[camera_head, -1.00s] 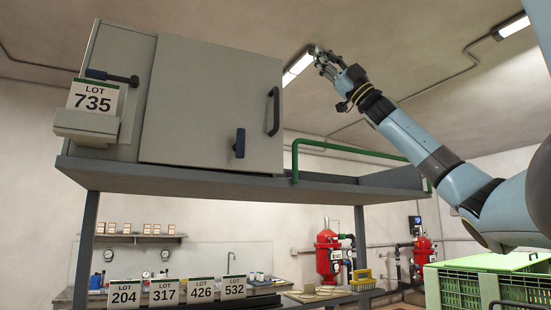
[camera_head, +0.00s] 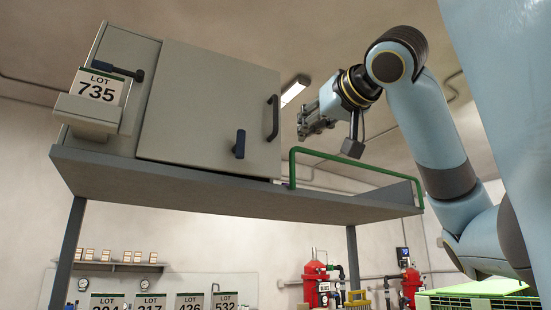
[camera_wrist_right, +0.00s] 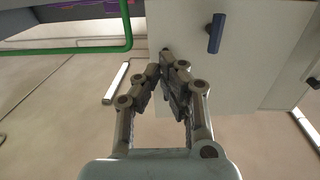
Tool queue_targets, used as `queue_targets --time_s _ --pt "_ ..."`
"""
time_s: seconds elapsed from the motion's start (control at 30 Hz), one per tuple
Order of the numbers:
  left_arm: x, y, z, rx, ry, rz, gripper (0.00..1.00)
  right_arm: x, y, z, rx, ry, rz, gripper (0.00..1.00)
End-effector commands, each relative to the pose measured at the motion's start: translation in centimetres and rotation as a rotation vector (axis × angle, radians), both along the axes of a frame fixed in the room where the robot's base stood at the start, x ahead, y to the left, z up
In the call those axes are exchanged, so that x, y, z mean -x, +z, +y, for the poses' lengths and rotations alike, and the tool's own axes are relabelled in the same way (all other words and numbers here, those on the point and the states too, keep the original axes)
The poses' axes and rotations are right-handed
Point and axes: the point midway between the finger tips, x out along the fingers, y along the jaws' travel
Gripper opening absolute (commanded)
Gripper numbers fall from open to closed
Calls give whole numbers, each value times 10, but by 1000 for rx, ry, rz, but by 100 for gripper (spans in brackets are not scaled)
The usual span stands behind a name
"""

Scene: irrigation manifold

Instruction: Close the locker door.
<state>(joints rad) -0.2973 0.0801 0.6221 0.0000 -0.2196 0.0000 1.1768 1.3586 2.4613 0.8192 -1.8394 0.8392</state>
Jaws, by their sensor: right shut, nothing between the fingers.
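The locker (camera_head: 118,48) is a grey box on a raised grey shelf. Its door (camera_head: 195,100) is a flat grey panel with a black bar handle (camera_head: 272,118) near the right edge and a blue latch handle (camera_head: 239,144) low down. I cannot tell how far the door stands open. The door's face (camera_wrist_right: 250,55) and blue handle (camera_wrist_right: 216,33) also show in the right wrist view. My right gripper (camera_head: 305,124) is shut and empty, just right of the door's handle edge; its fingertips (camera_wrist_right: 168,62) overlap the door's edge in the wrist view. Contact is unclear. My left gripper is out of view.
A green rail (camera_head: 350,159) runs along the shelf (camera_head: 190,190) right of the door. A LOT 735 card (camera_head: 97,87) stands in a holder left of it, under a dark lever (camera_head: 115,71). Red tanks (camera_head: 315,280) stand below in the background.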

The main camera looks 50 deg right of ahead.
Motion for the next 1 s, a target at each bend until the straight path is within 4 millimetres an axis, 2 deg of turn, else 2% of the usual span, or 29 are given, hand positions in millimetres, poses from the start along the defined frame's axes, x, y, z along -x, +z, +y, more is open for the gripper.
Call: queue_targets --time_s 0.17,0.6,0.8,1.0 --pt "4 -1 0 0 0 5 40 -19 -2 -10 -5 -3 8 0" --pt "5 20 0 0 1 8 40 -99 2 -51 -4 -2 6 0" --pt "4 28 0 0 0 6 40 -118 1 -61 -2 -1 4 0" --pt "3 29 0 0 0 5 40 -123 0 -64 0 -1 1 0"
